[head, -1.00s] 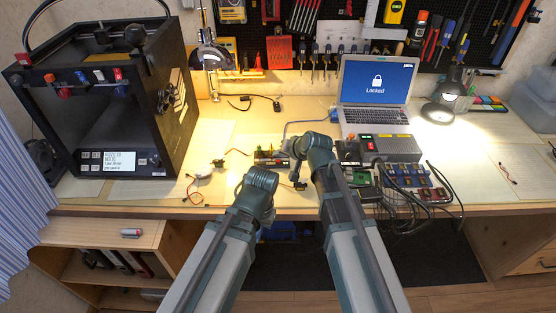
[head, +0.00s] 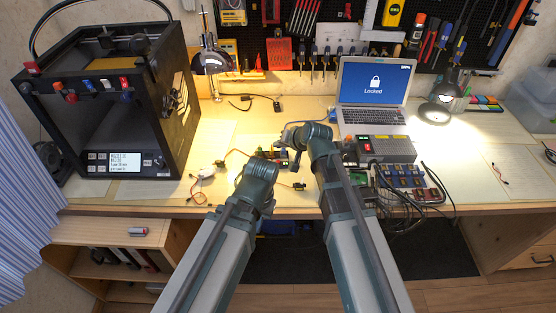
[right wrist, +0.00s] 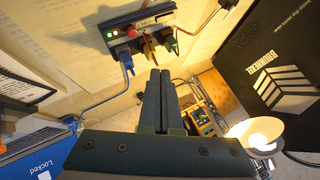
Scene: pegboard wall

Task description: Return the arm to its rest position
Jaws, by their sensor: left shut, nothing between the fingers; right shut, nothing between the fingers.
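My left gripper (head: 267,207) is at the end of the left arm, in front of the bench's front edge in the head view. It is shut and empty, and mostly hidden by my own wrist. My right gripper (head: 296,160) is over the front middle of the bench and also partly hidden by its wrist. In the right wrist view its two dark fingers (right wrist: 161,75) are together with nothing between them. A small device (right wrist: 143,27) with a red button and plugged cables lies beyond the fingertips, apart from them.
A black 3D printer (head: 110,110) stands at the left, and a locked laptop (head: 375,85) at the back. A power unit (head: 385,148) and cables (head: 395,195) lie right of my right arm. A desk lamp (head: 436,108) stands at right.

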